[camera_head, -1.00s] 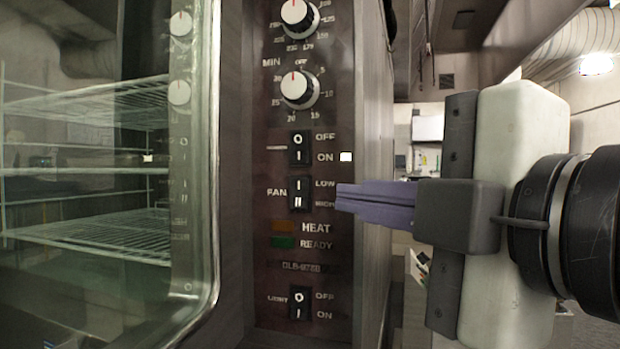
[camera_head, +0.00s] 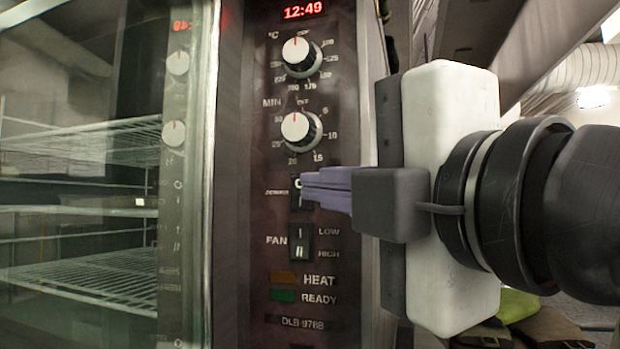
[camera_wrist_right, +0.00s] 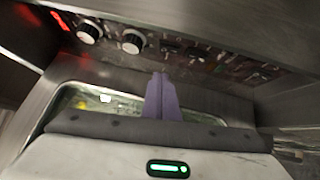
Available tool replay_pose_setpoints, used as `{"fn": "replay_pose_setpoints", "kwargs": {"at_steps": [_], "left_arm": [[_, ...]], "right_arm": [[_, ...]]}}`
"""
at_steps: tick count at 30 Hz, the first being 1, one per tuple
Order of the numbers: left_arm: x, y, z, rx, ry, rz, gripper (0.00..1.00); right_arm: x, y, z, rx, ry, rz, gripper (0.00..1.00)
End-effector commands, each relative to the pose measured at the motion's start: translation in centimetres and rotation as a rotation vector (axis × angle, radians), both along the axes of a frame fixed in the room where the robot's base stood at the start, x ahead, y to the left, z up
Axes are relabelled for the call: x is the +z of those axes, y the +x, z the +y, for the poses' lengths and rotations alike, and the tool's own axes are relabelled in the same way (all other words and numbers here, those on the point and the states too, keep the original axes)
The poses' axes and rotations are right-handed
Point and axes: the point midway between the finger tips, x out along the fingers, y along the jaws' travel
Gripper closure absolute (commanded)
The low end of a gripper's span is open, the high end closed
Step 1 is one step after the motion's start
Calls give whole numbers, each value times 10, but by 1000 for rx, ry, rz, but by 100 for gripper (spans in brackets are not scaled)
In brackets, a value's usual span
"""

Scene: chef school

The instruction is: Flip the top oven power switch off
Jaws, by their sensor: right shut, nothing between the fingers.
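The power switch (camera_head: 299,200) is a black rocker marked 0 and I on the oven's dark control panel (camera_head: 262,140), above the FAN switch (camera_head: 299,243). My right gripper (camera_head: 308,183) comes in from the right, shut and empty. Its purple fingertips overlap the upper, 0 end of the power switch and hide its OFF and ON labels. Whether they touch it I cannot tell. In the right wrist view the shut fingers (camera_wrist_right: 162,98) point toward the panel. My left gripper is not in view.
Two white knobs (camera_head: 296,127) sit above the switch, under a red clock display reading 12:49 (camera_head: 303,10). HEAT and READY lamps (camera_head: 283,287) are below. The oven's glass door (camera_head: 90,230) with wire racks is to the left.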

Motion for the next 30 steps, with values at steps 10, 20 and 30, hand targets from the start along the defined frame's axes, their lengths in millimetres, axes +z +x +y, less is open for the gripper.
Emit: {"fn": "replay_pose_setpoints", "kwargs": {"at_steps": [10, 20, 30], "left_arm": [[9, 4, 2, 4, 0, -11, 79], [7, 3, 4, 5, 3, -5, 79], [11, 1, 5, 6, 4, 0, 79]], "right_arm": [[7, 63, 17, -2, 3, 4, 100], [9, 82, 10, -1, 1, 0, 100], [12, 83, 14, 8, 2, 10, 100]]}}
